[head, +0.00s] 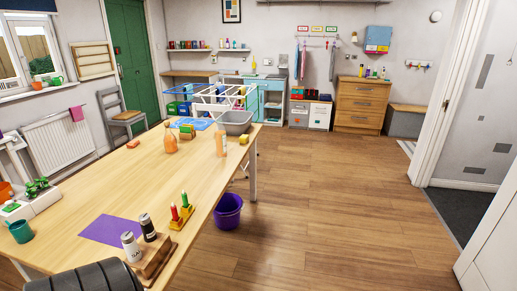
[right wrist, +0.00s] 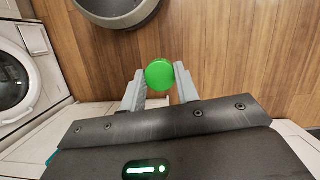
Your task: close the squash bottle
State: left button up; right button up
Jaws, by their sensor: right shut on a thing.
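My right gripper (right wrist: 159,84) is shut on a round bright green cap (right wrist: 160,74), held between its two grey fingertips above the wooden floor in the right wrist view. The right gripper does not show in the head view. In the head view, an orange bottle with a narrow neck (head: 170,140) stands upright on the wooden table. A taller pale orange bottle (head: 221,142) stands to its right near the table's edge. I cannot tell which is the squash bottle, and their tops are too small to make out. My left gripper is not in view.
The table (head: 130,175) also holds a grey basin (head: 236,122), a purple mat (head: 112,230), two shakers in a wooden holder (head: 158,262) and red-and-green pegs. A purple bucket (head: 228,210) stands on the floor. The floor to the right is clear.

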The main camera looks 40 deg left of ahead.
aim_at(220, 131)
jog(key=i, duration=1.95)
jog(key=u, duration=2.55)
